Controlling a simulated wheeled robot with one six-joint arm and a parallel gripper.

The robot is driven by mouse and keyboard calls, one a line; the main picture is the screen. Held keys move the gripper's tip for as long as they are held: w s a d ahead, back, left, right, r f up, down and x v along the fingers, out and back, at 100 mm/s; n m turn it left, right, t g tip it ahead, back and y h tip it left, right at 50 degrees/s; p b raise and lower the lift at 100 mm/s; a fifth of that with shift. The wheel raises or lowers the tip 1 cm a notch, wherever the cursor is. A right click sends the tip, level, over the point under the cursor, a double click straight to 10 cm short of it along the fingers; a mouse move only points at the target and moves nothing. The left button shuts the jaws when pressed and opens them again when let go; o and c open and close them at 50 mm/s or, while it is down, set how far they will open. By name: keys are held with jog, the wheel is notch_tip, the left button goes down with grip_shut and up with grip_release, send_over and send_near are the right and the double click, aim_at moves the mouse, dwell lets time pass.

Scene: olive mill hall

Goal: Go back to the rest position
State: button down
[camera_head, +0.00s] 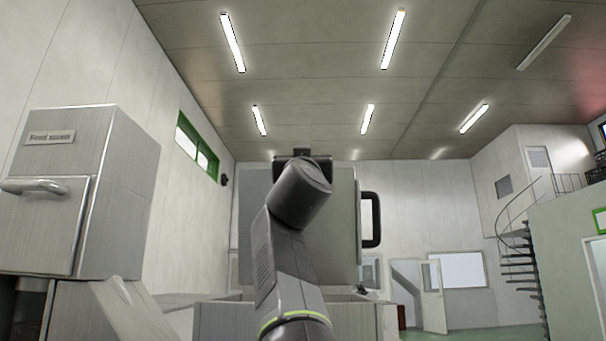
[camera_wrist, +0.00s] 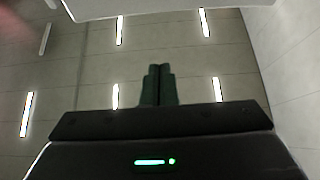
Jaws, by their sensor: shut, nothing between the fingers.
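My gripper (camera_wrist: 159,68) shows in the wrist view with its two dark fingers together, shut and empty. Behind the fingers in that view is the ceiling with its lamps. In the head view my arm rises in the middle of the picture, and its own links hide the gripper's fingertips. The rest position has no visible mark in either view.
A steel machine (camera_head: 120,190) with a door handle is at the left. A spiral stair (camera_head: 518,262) and an open door (camera_head: 433,297) are far right.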

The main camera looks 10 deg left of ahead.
jog(key=shift+s+d+f+b, duration=0.15)
jog(key=shift+s+b, duration=0.1)
jog(key=shift+s, duration=0.75)
jog(key=shift+s+a+f+b, duration=0.15)
jog(key=shift+s+b, duration=0.1)
jog(key=shift+s, duration=0.7)
jog(key=shift+d, duration=0.1)
jog(key=w+r+p, duration=0.1)
jog(key=w+p, duration=0.2)
jog(key=w, duration=0.3)
jog(key=w+a+r+p, duration=0.1)
jog(key=w+p, duration=0.1)
jog(key=w, duration=0.5)
jog(key=shift+a+r+p, duration=0.2)
jog(key=shift+r+p, duration=0.1)
jog(key=shift+p, duration=0.1)
jog(key=shift+w, duration=0.1)
jog(key=shift+f, duration=0.1)
